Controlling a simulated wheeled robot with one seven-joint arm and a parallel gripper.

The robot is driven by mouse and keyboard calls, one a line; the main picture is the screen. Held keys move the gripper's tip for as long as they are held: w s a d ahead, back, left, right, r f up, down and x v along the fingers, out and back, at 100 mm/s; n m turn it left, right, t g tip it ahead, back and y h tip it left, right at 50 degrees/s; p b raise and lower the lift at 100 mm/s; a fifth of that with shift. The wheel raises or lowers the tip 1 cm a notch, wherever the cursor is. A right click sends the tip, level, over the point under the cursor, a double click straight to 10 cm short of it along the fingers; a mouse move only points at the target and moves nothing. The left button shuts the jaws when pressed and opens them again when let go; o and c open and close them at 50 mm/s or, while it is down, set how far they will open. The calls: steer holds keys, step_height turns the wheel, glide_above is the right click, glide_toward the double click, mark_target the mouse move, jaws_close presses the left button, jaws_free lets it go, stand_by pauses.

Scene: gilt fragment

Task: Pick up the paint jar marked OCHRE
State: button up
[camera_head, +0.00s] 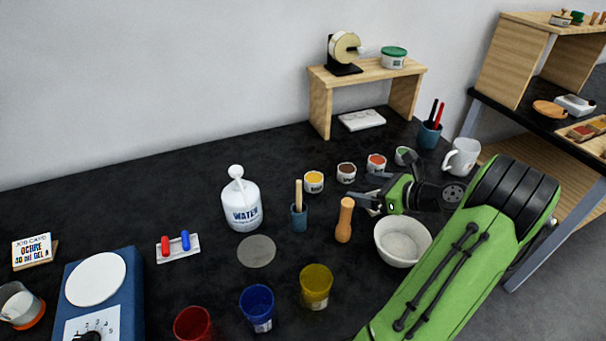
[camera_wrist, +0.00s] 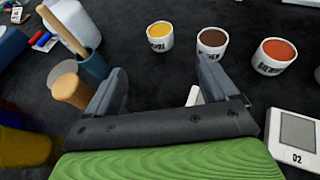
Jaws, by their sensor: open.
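A row of small white paint jars stands on the black bench: a yellow one (camera_head: 314,185), a brown one (camera_head: 346,174), an orange-red one (camera_head: 376,165) and a green one (camera_head: 404,157). Their labels are too small or blurred to read, so I cannot tell by text which is OCHRE. The wrist view shows the yellow jar (camera_wrist: 160,38), the brown jar (camera_wrist: 212,43) and the orange-red jar (camera_wrist: 273,57) beyond the fingertips. My gripper (camera_head: 366,203) is open and empty, on the near side of the jars. Its two fingers (camera_wrist: 160,72) point toward the yellow and brown jars, apart from them.
A wooden-handled tool (camera_head: 345,220) stands close to my gripper's left. A blue cup with a brush (camera_head: 299,217) and a WATER bottle (camera_head: 242,207) stand further left. A white bowl (camera_head: 403,255) sits beneath my arm. A wooden shelf (camera_head: 320,105) stands behind the jars.

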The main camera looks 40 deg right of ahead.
mark_target(317, 179)
steer(key=b+x, duration=0.5)
steer(key=x, duration=1.1)
steer(key=shift+d+r, duration=0.1)
steer(key=shift+s, duration=0.1)
steer(key=shift+c, duration=0.2)
steer(key=shift+r, duration=0.1)
steer(key=c, duration=1.2)
